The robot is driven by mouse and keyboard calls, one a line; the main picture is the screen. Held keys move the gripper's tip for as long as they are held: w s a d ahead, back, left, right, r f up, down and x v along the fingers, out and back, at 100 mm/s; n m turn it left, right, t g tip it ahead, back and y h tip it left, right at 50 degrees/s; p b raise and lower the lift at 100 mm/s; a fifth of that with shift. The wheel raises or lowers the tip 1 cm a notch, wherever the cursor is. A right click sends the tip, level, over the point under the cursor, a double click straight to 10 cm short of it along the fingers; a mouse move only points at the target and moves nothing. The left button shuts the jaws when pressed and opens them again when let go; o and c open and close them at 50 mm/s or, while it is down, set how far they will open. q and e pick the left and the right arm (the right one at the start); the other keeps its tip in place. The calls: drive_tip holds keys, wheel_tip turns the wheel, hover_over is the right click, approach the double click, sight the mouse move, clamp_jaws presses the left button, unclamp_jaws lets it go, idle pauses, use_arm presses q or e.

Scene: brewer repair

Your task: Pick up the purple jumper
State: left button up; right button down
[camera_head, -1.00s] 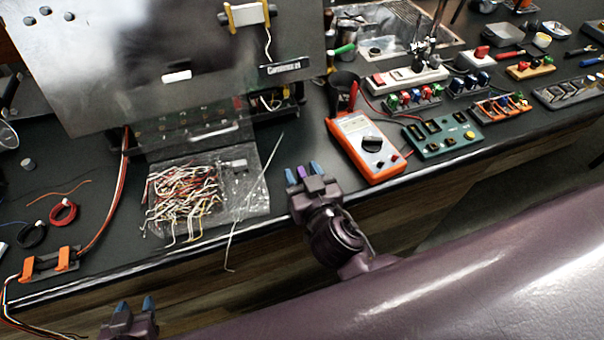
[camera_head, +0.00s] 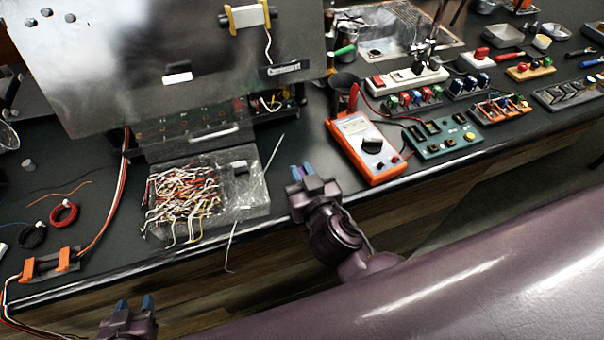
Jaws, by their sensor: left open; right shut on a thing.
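My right gripper (camera_head: 301,172) is above the bench near its front edge, to the right of the bag of wires. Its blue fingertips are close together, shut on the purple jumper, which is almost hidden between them. My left gripper (camera_head: 135,304) is at the lower left, in front of the bench edge. Its blue fingertips are apart with nothing between them.
A clear bag of mixed wires (camera_head: 185,199) lies left of my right gripper. An orange multimeter (camera_head: 353,134) and a green board (camera_head: 444,136) lie to its right. The metal-panelled brewer (camera_head: 130,80) stands behind. A loose white wire (camera_head: 232,245) hangs over the bench edge.

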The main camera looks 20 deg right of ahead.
drive_tip(key=shift+r, duration=0.2)
drive_tip(key=s+b, duration=0.4)
drive_tip(key=s, duration=1.4)
drive_tip(key=shift+d, duration=0.3)
drive_tip(key=shift+r, duration=0.1)
drive_tip(key=shift+s, duration=0.1)
